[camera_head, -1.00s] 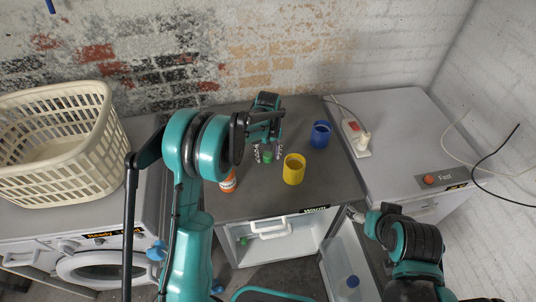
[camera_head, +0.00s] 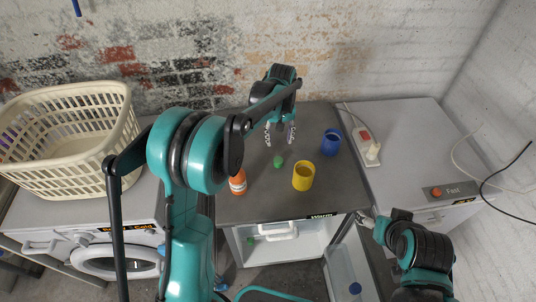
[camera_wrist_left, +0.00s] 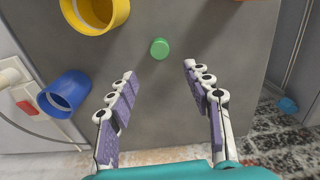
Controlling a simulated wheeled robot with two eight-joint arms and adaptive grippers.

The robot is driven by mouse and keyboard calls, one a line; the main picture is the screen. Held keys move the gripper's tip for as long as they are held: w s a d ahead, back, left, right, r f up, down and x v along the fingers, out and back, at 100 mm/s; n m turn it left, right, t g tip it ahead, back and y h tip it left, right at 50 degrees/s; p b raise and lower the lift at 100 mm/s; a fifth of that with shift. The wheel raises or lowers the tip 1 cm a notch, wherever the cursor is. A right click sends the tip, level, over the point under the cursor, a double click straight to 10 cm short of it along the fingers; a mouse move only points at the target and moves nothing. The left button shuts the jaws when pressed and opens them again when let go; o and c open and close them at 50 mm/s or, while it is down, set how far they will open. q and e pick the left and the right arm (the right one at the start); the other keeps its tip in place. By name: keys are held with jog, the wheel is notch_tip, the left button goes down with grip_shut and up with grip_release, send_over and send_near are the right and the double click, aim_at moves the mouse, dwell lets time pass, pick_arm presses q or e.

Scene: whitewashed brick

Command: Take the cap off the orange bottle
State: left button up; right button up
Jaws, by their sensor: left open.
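The orange bottle (camera_head: 238,182) stands on the dark grey counter top (camera_head: 255,208), just right of my left arm's elbow, which hides part of the space around it. Its white label shows, and no green is on its top. A small green cap (camera_head: 279,161) lies on the counter to the bottle's right, apart from it; it also shows in the left wrist view (camera_wrist_left: 160,48). My left gripper (camera_head: 280,135) is open and empty, behind the green cap, with its fingers wide apart. My right gripper (camera_head: 366,219) is low at the counter's front right; its fingers are unclear.
A cream laundry basket (camera_head: 70,140) sits at left on a washing machine. A power strip (camera_head: 366,143) lies at right. The cabinet below has its door (camera_head: 347,265) open.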

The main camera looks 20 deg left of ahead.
pick_arm(q)
jog(key=s+a+r+m+t, duration=0.2)
jog(key=s+r, duration=0.3)
jog(key=s, duration=0.4)
jog(key=s+a+r+m+t, duration=0.1)
jog(key=s+r+t, duration=0.3)
jog(key=s, duration=0.6)
jog(key=s+f+m+t+b, duration=0.1)
jog(key=s+f+m+b, duration=0.1)
jog(key=s+f, duration=0.3)
jog(key=shift+s+a+f+b, duration=0.3)
jog(key=shift+s+a+b, duration=0.1)
jog(key=shift+s+b, duration=0.5)
